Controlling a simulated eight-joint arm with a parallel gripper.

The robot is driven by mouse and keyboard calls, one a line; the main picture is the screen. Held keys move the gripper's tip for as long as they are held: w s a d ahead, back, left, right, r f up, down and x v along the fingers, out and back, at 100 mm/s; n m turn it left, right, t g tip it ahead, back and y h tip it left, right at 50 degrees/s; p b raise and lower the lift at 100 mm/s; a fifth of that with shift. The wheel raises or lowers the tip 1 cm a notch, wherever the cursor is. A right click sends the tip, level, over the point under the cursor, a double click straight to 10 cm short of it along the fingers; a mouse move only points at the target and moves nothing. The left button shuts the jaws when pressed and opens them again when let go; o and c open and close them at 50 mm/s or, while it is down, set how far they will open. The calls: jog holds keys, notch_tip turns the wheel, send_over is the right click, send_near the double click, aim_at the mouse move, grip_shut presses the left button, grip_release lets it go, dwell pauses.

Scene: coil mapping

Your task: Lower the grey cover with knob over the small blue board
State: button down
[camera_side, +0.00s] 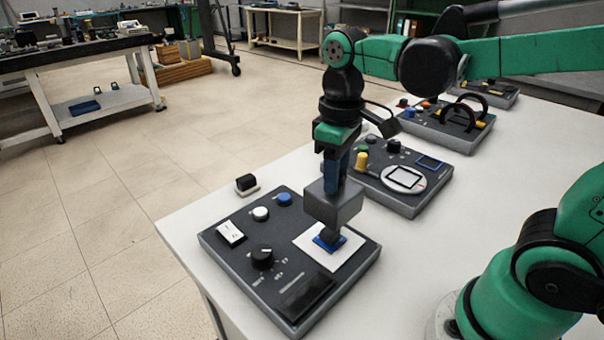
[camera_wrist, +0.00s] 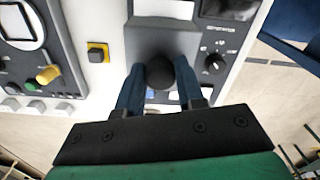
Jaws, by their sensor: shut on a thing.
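The grey cover (camera_side: 333,204) is a box held level above the front panel. Its dark knob (camera_wrist: 160,72) sits between the fingers in the wrist view. My gripper (camera_side: 336,182) is shut on the knob from above, with its blue fingers (camera_wrist: 158,80) on either side. The small blue board (camera_side: 325,243) lies on a white square pad on the panel. A dark part stands on the board, just under the cover. The cover appears raised over the board, and the exact gap is hard to tell. In the wrist view the cover hides the board.
The front panel (camera_side: 235,262) carries a black dial (camera_side: 262,257), white and blue buttons and a white switch (camera_side: 230,233). A second panel (camera_side: 402,205) with a yellow knob (camera_side: 361,160) stands behind to the right.

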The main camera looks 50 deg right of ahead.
aim_at(333, 202)
jog(key=shift+a+f, duration=0.15)
jog(key=shift+f, duration=2.6)
jog(key=shift+f, duration=0.5)
grip_release()
jog(key=shift+r, duration=0.1)
jog(key=shift+s+r, duration=0.1)
jog(key=shift+r, duration=3.35)
